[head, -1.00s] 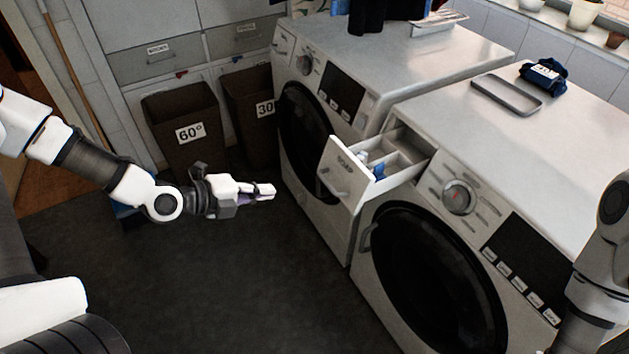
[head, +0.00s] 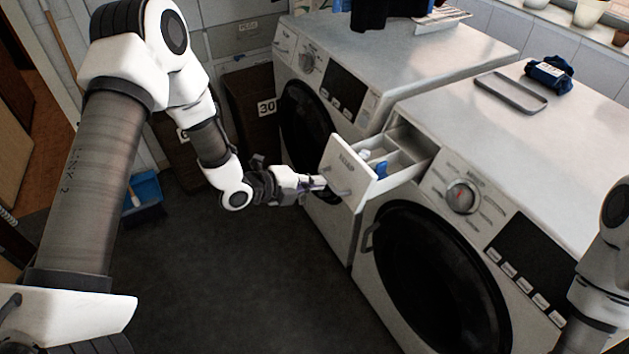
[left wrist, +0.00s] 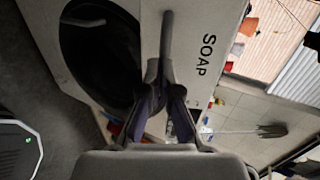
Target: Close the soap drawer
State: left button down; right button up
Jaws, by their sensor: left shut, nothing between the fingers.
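The soap drawer (head: 350,168) is pulled out of the top left corner of the right washing machine. Its white front faces left and carries a handle and the lettering SOAP, which also shows in the left wrist view (left wrist: 228,38). Blue and white items lie in its compartments. My left gripper (head: 322,183) is shut and empty, with its tips close by the drawer front near the handle. I cannot tell if they touch. In the left wrist view the fingers (left wrist: 165,88) point at the handle bar (left wrist: 167,35). My right gripper is out of view.
A second washing machine (head: 440,50) stands to the left of the drawer's machine. A grey tray (head: 511,92) and a dark blue cloth (head: 549,73) lie on top of the right one. Dark bins (head: 252,105) stand behind my left arm. The floor in front is clear.

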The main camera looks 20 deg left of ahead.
pick_arm(q)
jog(key=shift+w, duration=0.1)
jog(key=b, duration=0.5)
send_near(385, 154)
jog(key=s, duration=0.4)
jog(key=shift+s+d, duration=0.2)
jog(key=shift+s, duration=0.15)
jog(key=w+d, duration=0.1)
jog(key=w, duration=0.1)
jog(key=w+d+b, duration=0.1)
jog(key=w+d, duration=0.1)
jog(key=w+d+b, duration=0.1)
jog(key=w, duration=0.1)
jog(key=shift+d+r, duration=0.1)
jog(key=shift+d, duration=0.25)
jog(key=shift+w+d, duration=0.35)
jog(key=shift+w, duration=0.15)
jog(key=shift+r, duration=0.15)
